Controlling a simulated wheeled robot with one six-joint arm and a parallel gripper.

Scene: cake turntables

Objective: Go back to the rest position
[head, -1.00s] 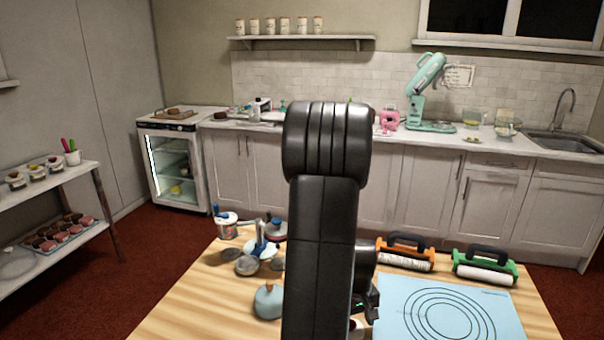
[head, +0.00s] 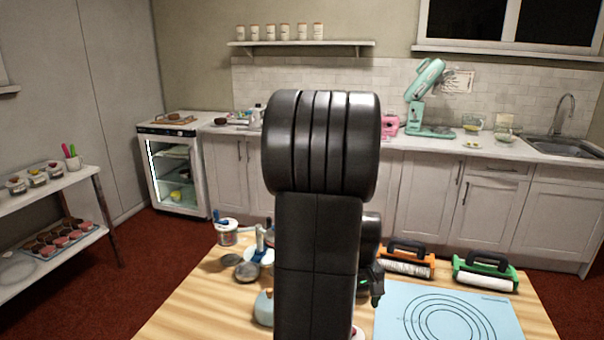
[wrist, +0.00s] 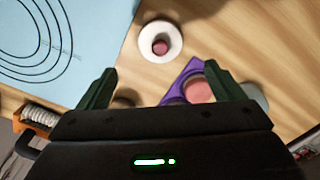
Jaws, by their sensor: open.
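My gripper (wrist: 160,68) is open in the wrist view, its two dark green fingers wide apart with nothing held between them. It is above the wooden table (wrist: 205,28). Beyond the fingertips is a small white round dish (wrist: 147,50) with a dark pink piece in its middle. A purple angular piece (wrist: 179,85) with pink round things lies near the right finger, which hides part of it. In the head view my arm stands upright in front of the table and hides its middle; only part of the gripper (head: 375,285) shows at its right side.
A blue mat with rings (head: 455,315) lies at the table's right. Behind it stand an orange-framed roller (head: 405,262) and a green-framed roller (head: 485,272). Cans and a small stand (head: 262,245) are at the left back. The table's front left is clear.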

